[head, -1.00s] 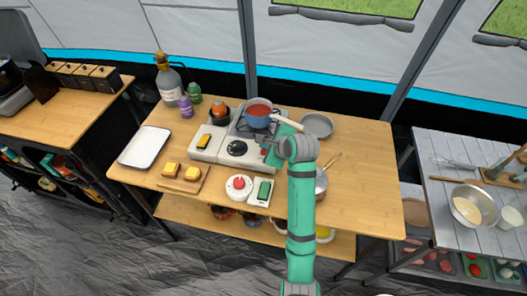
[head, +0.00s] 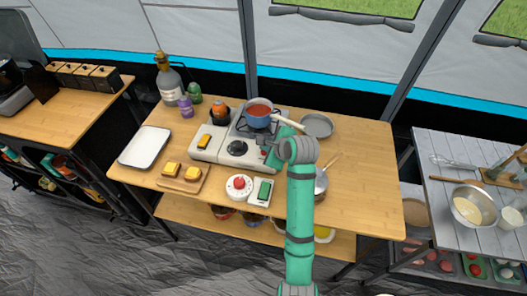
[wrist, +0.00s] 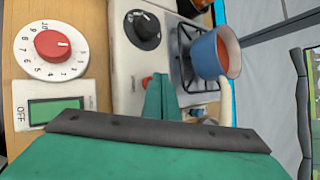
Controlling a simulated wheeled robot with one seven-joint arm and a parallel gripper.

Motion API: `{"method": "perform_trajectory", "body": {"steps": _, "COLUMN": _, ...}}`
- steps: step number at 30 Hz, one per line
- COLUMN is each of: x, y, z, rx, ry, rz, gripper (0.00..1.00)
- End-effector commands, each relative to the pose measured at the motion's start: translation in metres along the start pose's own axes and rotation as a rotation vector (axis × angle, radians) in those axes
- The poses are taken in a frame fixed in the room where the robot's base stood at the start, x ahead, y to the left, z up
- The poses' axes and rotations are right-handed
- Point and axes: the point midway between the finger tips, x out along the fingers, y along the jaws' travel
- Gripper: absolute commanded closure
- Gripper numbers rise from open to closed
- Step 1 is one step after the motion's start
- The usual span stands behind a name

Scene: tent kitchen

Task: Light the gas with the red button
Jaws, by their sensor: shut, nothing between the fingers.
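The portable gas stove (head: 212,142) stands on the wooden table, with a black knob (head: 237,148) on its front panel, also in the wrist view (wrist: 147,28). The small red button (wrist: 147,82) shows on the white panel in the wrist view, below the knob. My gripper (wrist: 161,80) is shut and empty, with its tips right beside the button; I cannot tell whether they touch it. In the head view my gripper (head: 265,149) is at the right end of the stove, and the button is hard to make out.
A blue pot (head: 258,115) of red sauce sits on the burner, its handle pointing right above my gripper. A white timer (head: 239,193) with a red dial and a green switch (head: 262,191) lie in front. A grey plate (head: 317,125) and a pan (head: 321,183) are to the right.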

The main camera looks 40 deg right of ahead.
Motion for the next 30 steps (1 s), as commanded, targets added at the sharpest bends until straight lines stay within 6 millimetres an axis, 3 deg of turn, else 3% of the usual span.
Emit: {"method": "perform_trajectory", "body": {"steps": 30, "x": 0.0063, "y": 0.0049, "z": -0.0039, "rx": 0.0, "ry": 0.0, "rz": 0.002, "gripper": 1.0}}
